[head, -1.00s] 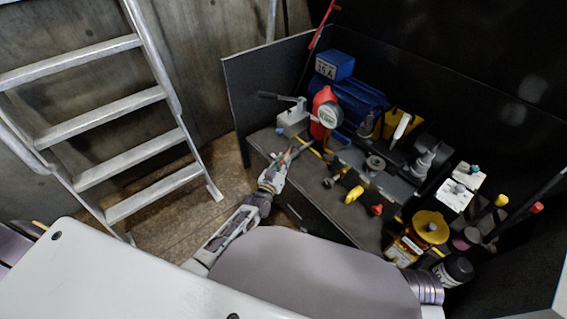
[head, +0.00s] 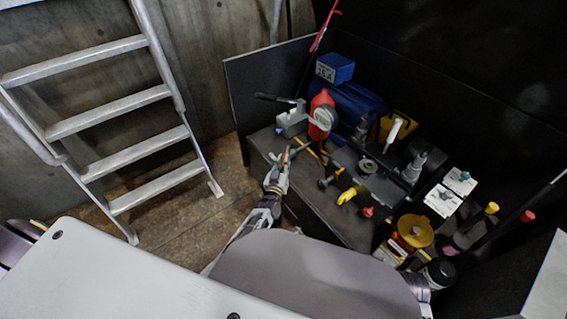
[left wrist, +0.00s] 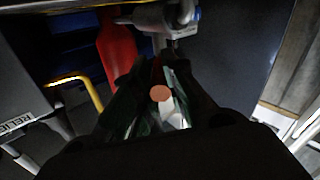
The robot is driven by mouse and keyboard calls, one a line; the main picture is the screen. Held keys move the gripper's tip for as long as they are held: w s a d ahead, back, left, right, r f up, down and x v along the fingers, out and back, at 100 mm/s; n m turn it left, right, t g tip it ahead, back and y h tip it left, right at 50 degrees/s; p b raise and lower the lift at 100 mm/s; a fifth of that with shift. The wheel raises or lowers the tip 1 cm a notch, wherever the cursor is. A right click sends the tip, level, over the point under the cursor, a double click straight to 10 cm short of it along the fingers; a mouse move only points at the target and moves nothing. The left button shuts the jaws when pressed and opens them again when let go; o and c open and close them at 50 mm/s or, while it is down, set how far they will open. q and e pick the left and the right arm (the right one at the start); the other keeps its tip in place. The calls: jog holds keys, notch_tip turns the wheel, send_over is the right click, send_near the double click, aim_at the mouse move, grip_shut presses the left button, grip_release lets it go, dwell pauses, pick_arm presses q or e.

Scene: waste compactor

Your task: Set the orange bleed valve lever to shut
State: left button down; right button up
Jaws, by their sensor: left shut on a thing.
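In the left wrist view a round orange end (left wrist: 161,93) shows between the dark fingers of the left gripper (left wrist: 165,88). The fingers and the dim light hide the rest of the lever, so its exact angle cannot be told. My right gripper is not in view.
A metal ladder (head: 126,97) stands left over open floor.

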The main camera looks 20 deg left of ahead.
pick_arm(q)
jog(key=c, duration=1.5)
grip_release()
jog(key=shift+s+d+f, duration=0.1)
jog(key=shift+s+f, duration=0.05)
jog(key=shift+o, duration=0.6)
jog(key=shift+s+d+f, duration=0.1)
jog(key=shift+s+f, duration=0.25)
jog(key=shift+s, duration=0.25)
jog(key=s+r, duration=0.1)
jog(key=s, duration=0.5)
jog(key=shift+d, duration=0.1)
jog(key=shift+c, duration=0.2)
